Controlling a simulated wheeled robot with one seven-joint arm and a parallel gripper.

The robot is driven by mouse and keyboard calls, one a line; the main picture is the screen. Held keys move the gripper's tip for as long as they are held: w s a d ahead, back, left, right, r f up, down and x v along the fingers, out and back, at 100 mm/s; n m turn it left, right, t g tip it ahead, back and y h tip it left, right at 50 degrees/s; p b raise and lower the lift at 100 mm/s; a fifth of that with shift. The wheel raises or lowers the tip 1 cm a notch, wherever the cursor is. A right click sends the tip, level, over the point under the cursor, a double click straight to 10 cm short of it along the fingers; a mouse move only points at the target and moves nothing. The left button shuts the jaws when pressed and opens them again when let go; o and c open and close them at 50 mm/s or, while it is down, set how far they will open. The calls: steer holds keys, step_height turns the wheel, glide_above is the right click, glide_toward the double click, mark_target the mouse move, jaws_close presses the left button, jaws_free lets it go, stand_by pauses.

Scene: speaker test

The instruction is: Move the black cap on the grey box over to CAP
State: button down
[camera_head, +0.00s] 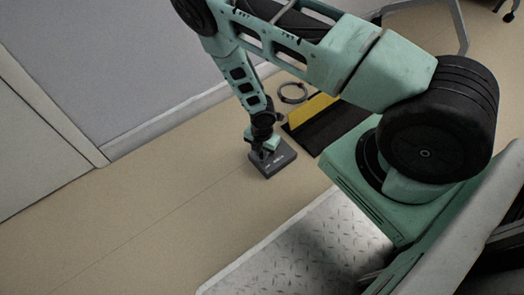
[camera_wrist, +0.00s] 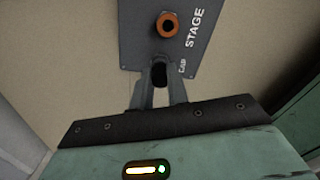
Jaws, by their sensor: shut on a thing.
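The dark grey box (camera_head: 283,163) lies on the floor, and its face (camera_wrist: 138,45) fills the top of the wrist view. The face carries the white words STAGE (camera_wrist: 195,28) and CAP (camera_wrist: 183,66). A copper-orange ring with a dark centre (camera_wrist: 167,24) is beside STAGE. My gripper (camera_wrist: 159,80) is shut on the black cap (camera_wrist: 158,73), beside the word CAP near the box's edge. I cannot tell whether the cap touches the box. In the head view my gripper (camera_head: 263,150) is over the box and hides part of it.
A black and yellow item (camera_head: 318,108) lies on the floor right of the box, with a grey ring (camera_head: 293,92) behind it. A wall (camera_head: 110,60) runs along the back. The beige floor (camera_head: 170,200) left of the box is clear.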

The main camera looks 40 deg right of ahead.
steer(key=shift+f, duration=0.35)
steer(key=c, duration=1.3)
jaws_free()
steer(key=shift+r+p, duration=3.5)
steer(key=shift+r, duration=0.3)
